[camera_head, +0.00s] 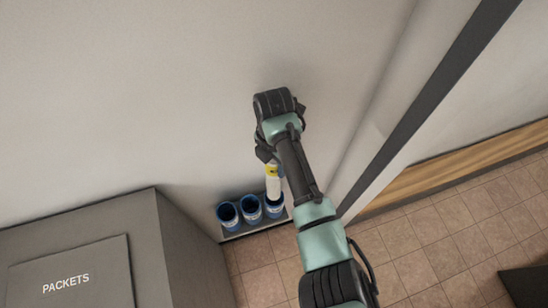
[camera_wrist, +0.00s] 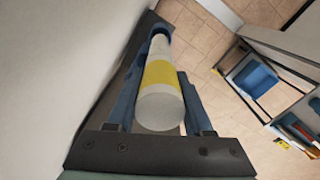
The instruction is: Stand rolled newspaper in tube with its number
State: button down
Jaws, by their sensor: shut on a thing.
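The rolled newspaper (camera_head: 273,186) is a white roll with a yellow band, and it also shows in the wrist view (camera_wrist: 160,108). My gripper (camera_head: 267,158) is shut on its upper part, with a finger on each side in the wrist view (camera_wrist: 161,92). Three blue tubes stand in a row: left (camera_head: 228,214), middle (camera_head: 251,209) and right (camera_head: 274,208). The newspaper's lower end is at the mouth of the right tube, whose blue rim shows around it in the wrist view (camera_wrist: 161,29). How deep it sits is hidden. Numbers are too small to read.
The tubes stand in a grey rack (camera_head: 256,227) against the pale wall (camera_head: 130,90). A grey cabinet marked PACKETS (camera_head: 72,270) stands left of them. The wrist view shows a blue container (camera_wrist: 256,77) at right. Tiled floor (camera_head: 440,240) lies open at right.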

jog(key=shift+f+b, duration=4.35)
jog(key=shift+f, duration=1.65)
jog(key=shift+c, duration=1.1)
grip_release()
notch_tip(320, 180, up, 13)
jog(key=b, duration=0.2)
